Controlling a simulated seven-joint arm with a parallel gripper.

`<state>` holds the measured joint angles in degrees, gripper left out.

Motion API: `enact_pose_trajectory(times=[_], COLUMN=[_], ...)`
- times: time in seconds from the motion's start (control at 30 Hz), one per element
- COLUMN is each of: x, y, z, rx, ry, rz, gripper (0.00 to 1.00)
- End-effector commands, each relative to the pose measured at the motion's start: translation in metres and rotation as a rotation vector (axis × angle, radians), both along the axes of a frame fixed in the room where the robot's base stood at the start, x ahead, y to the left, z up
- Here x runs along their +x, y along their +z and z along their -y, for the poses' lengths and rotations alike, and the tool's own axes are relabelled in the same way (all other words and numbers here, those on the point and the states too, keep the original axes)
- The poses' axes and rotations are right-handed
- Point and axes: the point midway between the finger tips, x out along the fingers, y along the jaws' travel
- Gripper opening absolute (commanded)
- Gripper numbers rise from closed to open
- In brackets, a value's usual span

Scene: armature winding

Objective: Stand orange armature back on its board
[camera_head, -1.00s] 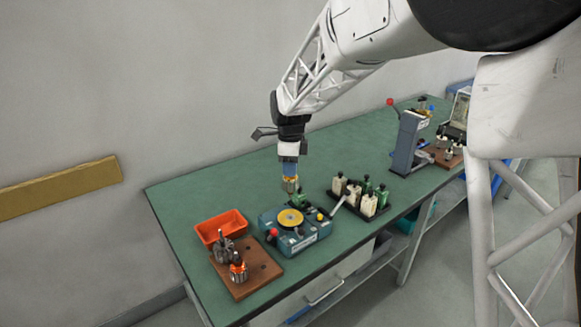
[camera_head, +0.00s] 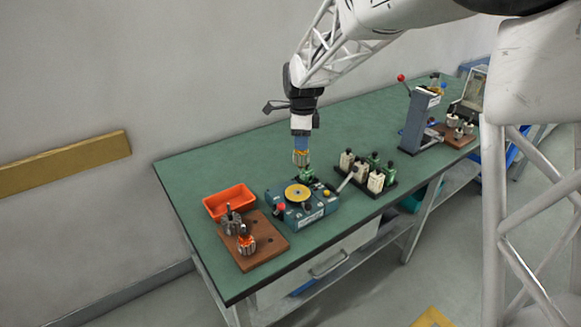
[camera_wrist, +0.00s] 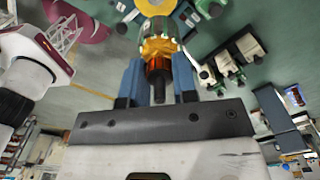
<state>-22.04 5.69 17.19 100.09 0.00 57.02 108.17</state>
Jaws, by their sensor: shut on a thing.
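My gripper (camera_head: 301,147) has blue fingers and is shut on an armature (camera_head: 301,158) with amber-orange windings. It holds the armature upright in the air behind the blue winding machine (camera_head: 318,213). In the wrist view the armature (camera_wrist: 158,47) sits between the blue fingers (camera_wrist: 159,85), its dark shaft end toward the palm. The brown board (camera_head: 267,258) is at the front left of the bench. A grey armature (camera_head: 230,220) and an armature with bright orange windings (camera_head: 246,240) stand on it. Dark holes show on the board's right part.
An orange tray (camera_head: 229,199) lies behind the board. The winding machine has a yellow disc (camera_head: 297,193) and a red knob, with a green part behind it. A dark rack (camera_head: 374,187) of white and green pieces and a grey press (camera_head: 417,120) stand to the right.

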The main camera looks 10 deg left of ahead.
Motion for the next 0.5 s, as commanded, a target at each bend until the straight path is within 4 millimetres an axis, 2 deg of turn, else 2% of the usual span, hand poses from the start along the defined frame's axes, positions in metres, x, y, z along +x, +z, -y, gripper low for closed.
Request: enact_pose_trajectory(times=[0.17,0.5], x=[0.014,0.049], y=[0.002,0.003], z=[0.017,0.066], rx=[0.0,0.0], ry=[0.095,0.38], rz=[0.002,0.0], gripper=[0.0,0.0])
